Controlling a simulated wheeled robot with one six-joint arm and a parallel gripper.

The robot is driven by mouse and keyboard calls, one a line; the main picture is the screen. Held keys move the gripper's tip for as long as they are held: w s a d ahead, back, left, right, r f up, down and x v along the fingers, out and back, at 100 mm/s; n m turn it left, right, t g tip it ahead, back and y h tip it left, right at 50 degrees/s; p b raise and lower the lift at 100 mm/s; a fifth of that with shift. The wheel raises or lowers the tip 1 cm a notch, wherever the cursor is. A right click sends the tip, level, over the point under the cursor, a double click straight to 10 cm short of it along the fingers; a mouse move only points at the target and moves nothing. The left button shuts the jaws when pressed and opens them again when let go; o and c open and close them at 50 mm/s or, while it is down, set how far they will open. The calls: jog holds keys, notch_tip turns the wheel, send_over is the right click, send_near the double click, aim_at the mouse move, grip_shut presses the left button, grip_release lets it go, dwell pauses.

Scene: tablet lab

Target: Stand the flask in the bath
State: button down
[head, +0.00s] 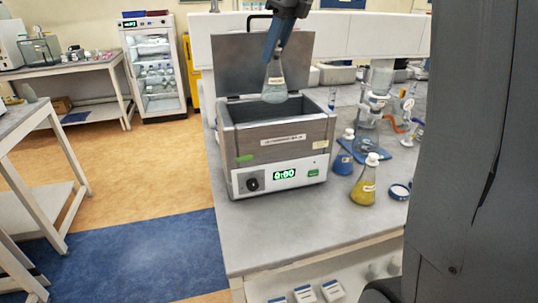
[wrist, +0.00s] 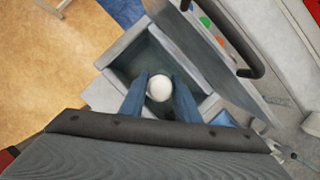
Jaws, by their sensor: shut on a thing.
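The flask (head: 274,85) is a clear conical flask with a label. It hangs upright above the open bath (head: 285,137), with its base near the height of the rim. My gripper (head: 276,48) is shut on the flask's neck from above. In the wrist view the flask's pale round top (wrist: 159,88) sits between the blue fingers, with the bath's basin (wrist: 160,58) around and below it. The bath is a grey box with its lid raised at the back and a green display on its front. How far the flask is above the basin floor is hidden.
A blue flask (head: 343,155) and a yellow flask (head: 366,182) stand on the bench to the right of the bath. The raised lid (head: 240,65) stands behind my gripper. Glassware and a stand crowd the bench further right. The bench's front strip is clear.

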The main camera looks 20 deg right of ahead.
aim_at(285, 88)
jog(key=f+b, duration=0.1)
jog(key=f, duration=0.2)
jog(key=f+b, duration=0.2)
jog(key=f, duration=0.1)
jog(key=w+f+b, duration=0.1)
jog(key=f+b, duration=0.1)
jog(key=f, duration=0.1)
jog(key=shift+f, duration=0.15)
notch_tip(285, 88, down, 10)
jog(key=p, duration=0.2)
jog(key=shift+f, duration=0.2)
jog(key=c, duration=1.3)
grip_release()
jog(key=shift+f, duration=0.1)
jog(key=shift+c, duration=0.2)
jog(key=b+v, duration=0.2)
jog(key=v, duration=1)
